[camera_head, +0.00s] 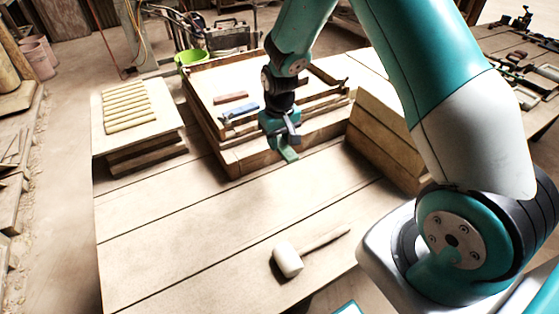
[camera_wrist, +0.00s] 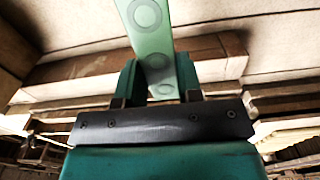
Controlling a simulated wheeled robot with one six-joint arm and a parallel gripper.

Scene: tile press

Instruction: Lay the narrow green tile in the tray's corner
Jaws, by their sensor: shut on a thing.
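The narrow green tile (camera_head: 289,154) hangs from my gripper (camera_head: 281,133), which is shut on it. In the wrist view the pale green tile (camera_wrist: 146,20) shows ring marks and stands out between the two fingers of my gripper (camera_wrist: 158,82). The wooden tray (camera_head: 199,117) has raised edges and a pale floor. My gripper and the tile are over or just in front of its near side; the exact height is unclear. A blue tile (camera_head: 241,113) and a red-brown tile (camera_head: 231,98) lie in the tray. My arm hides part of its right side.
A mallet (camera_head: 288,260) lies on the bench (camera_head: 180,225) in front, with clear bench to its left. Stacked wooden blocks (camera_head: 385,125) stand right of the tray. A board with several pale sticks (camera_head: 126,103) is at left. A green bucket (camera_head: 190,58) is behind.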

